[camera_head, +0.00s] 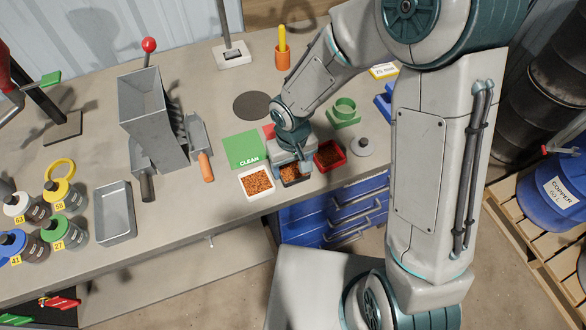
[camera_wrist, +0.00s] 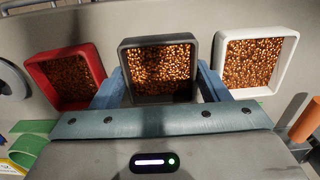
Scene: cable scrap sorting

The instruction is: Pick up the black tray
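The black tray (camera_wrist: 160,101) is a square tray with a dark rim, filled with copper-coloured granules. It sits between a red tray and a white tray, and it also shows under my gripper in the head view (camera_head: 291,182), partly hidden. My gripper (camera_wrist: 160,70) has its two blue fingers on either side of the black tray, close along its left and right walls. Whether the fingers touch the walls cannot be seen. The tray looks level with its neighbours, with no clear sign of lift.
The red tray (camera_head: 342,154) and white tray (camera_head: 244,184), both with granules, stand close on either side. A green CLEAN mat (camera_head: 244,150) lies behind the trays. The table's front edge is close in front.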

